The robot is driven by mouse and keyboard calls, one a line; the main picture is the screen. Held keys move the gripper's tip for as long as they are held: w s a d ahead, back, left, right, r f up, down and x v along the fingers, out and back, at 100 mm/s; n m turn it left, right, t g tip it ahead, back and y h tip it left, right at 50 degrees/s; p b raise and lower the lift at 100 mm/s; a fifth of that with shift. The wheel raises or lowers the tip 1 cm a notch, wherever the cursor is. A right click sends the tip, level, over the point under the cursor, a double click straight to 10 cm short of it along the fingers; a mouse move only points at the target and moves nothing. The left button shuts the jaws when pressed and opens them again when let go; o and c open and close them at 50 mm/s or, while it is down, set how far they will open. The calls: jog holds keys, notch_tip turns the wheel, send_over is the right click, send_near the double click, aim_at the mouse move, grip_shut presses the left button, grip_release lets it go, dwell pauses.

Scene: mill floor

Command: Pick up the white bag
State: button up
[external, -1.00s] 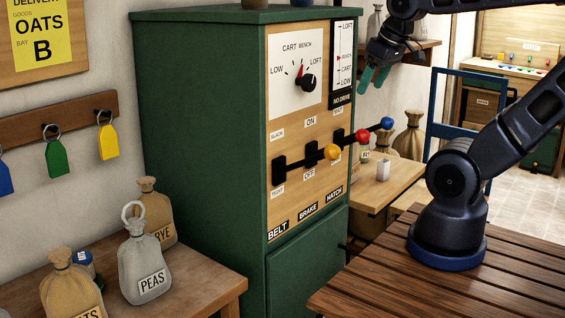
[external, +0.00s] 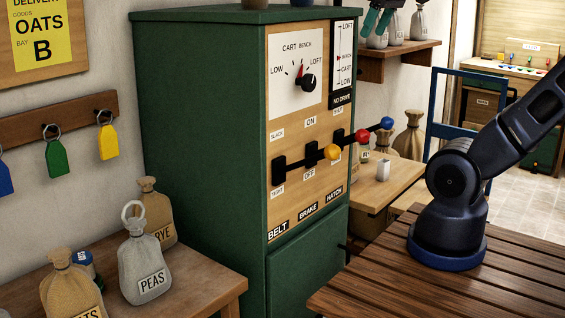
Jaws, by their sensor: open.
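Several pale grey-white bags stand on the wall shelf: one at the left (external: 377,40), one in the middle (external: 396,30) and one at the right (external: 420,24). Another pale bag, labelled PEAS (external: 145,265), stands on the wooden table at lower left. I cannot tell from the picture which one is the white bag. My gripper (external: 378,20) is at the top edge, its teal fingers open and pointing down. The fingers appear just above or in front of the left shelf bag and hide its top. Contact cannot be made out.
The wall shelf (external: 372,68) is beyond the green cabinet (external: 200,130), whose levers (external: 322,152) stick out to the right. Tan bags (external: 409,138) stand under the shelf. A small white box (external: 383,170) sits on a wooden bench. A blue frame (external: 435,100) stands to the right.

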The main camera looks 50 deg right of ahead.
notch_tip(320, 180, up, 5)
jog(key=w+d+r+m, duration=0.3)
jog(key=w+d+m, duration=0.1)
jog(key=w+d, duration=0.4)
jog(key=m+g+h, duration=0.3)
jog(key=m+g, duration=0.2)
jog(key=m, duration=1)
send_over(384, 160)
jog(key=a, duration=0.3)
notch_tip(384, 160, down, 3)
jog(key=shift+w+a+f+x, duration=0.45)
jog(key=shift+a+x, duration=1.65)
jog(key=shift+x, duration=8.15)
jog(key=shift+w+a+f+x, duration=0.2)
jog(key=shift+a+f+x, duration=1.25)
jog(key=shift+x, duration=8.8)
jog(key=shift+w+a+r+x, duration=0.25)
jog(key=shift+a+x, duration=2.55)
jog(key=shift+x, duration=7.45)
